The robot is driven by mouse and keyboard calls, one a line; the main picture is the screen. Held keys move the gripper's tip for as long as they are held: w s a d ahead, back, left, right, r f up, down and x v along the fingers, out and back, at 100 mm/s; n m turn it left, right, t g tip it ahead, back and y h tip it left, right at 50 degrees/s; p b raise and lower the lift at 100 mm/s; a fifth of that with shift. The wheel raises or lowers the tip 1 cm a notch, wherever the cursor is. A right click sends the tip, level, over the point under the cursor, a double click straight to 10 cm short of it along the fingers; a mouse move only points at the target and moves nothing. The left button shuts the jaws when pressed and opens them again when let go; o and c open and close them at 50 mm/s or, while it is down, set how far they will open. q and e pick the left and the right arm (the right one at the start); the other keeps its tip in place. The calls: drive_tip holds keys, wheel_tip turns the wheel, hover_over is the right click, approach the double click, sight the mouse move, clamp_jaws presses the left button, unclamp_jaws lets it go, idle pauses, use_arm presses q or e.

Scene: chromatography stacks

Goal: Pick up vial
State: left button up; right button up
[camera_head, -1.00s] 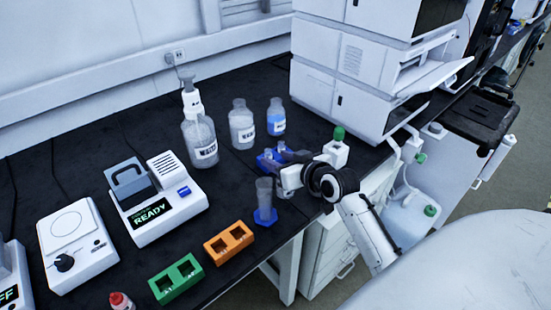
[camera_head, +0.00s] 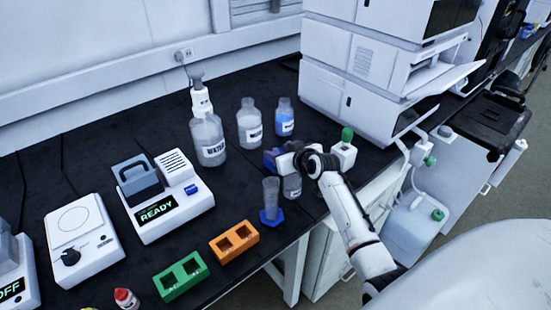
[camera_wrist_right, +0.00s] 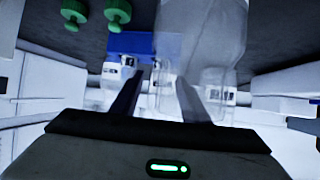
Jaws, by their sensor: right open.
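A blue rack (camera_head: 271,158) with small clear vials stands near the bench's right edge, partly hidden by my right gripper (camera_head: 286,161). In the right wrist view the blue rack (camera_wrist_right: 150,44) lies just beyond the fingertips of my right gripper (camera_wrist_right: 158,88). Small clear vials (camera_wrist_right: 116,72) with white labels show beside and between the fingers. The gripper is open, and no vial is clearly held. A larger clear vessel (camera_wrist_right: 207,35) blurs across the right finger. My left gripper is out of view.
A clear cylinder on a blue foot (camera_head: 270,199) and a clear vessel (camera_head: 292,186) stand close to the gripper. Orange (camera_head: 234,242) and green (camera_head: 181,276) racks sit nearer. Three bottles, one a water bottle (camera_head: 208,140), stand behind. A white instrument stack (camera_head: 365,80) rises at right.

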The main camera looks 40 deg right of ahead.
drive_tip(key=shift+w+f, duration=0.15)
drive_tip(key=shift+w, duration=0.2)
clamp_jaws()
